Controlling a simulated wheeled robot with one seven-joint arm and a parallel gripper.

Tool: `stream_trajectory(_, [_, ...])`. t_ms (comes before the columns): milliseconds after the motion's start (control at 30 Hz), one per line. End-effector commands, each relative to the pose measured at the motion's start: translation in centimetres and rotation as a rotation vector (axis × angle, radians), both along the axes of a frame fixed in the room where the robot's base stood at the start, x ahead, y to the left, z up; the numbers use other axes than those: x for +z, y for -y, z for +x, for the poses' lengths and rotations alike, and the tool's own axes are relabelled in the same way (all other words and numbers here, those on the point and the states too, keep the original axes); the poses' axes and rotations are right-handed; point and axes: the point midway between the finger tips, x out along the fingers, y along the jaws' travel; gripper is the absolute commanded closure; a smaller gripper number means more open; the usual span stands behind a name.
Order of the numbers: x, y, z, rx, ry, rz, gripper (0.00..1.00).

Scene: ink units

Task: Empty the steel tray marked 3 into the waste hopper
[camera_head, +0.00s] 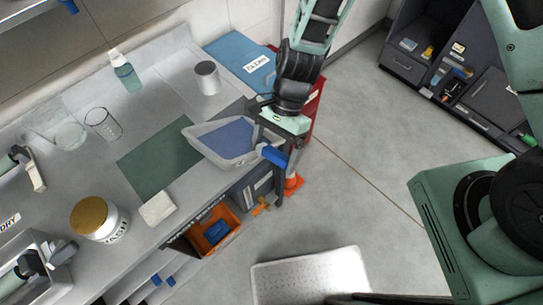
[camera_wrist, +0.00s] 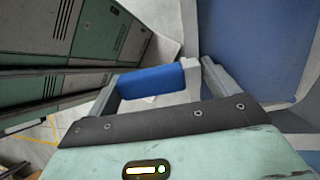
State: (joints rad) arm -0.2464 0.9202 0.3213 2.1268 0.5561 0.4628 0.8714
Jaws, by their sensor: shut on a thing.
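A pale grey tray (camera_head: 207,154) with a flat blue surface inside is at the bench's front edge. It also shows in the wrist view, with its pale rim (camera_wrist: 189,35) beside the blue area (camera_wrist: 240,45). A blue handle (camera_head: 274,155) sticks out from its near right side. My gripper (camera_head: 272,140) is at this side, shut on the blue handle (camera_wrist: 150,82), which lies between my two fingers in the wrist view. No number 3 is legible on the tray. I cannot tell whether the blue is ink or lining. I cannot clearly identify the waste hopper; a red container (camera_head: 314,108) is partly hidden behind my gripper.
A dark green mat (camera_head: 155,165), white cloth (camera_head: 158,208), gold-lidded jar (camera_head: 95,220), glass beaker (camera_head: 103,124), spray bottle (camera_head: 124,72) and white cup (camera_head: 207,78) are on the bench. An orange bin (camera_head: 228,243) sits below.

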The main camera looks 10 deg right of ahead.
Motion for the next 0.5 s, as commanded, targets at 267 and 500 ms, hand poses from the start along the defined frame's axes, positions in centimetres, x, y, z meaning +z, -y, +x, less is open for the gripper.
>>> stream_trajectory(267, [1.9,1.0,1.5,-0.004,-0.129,0.089,0.36])
stream_trajectory(500, [3.0,1.9,2.9,-0.004,-0.243,0.166,0.36])
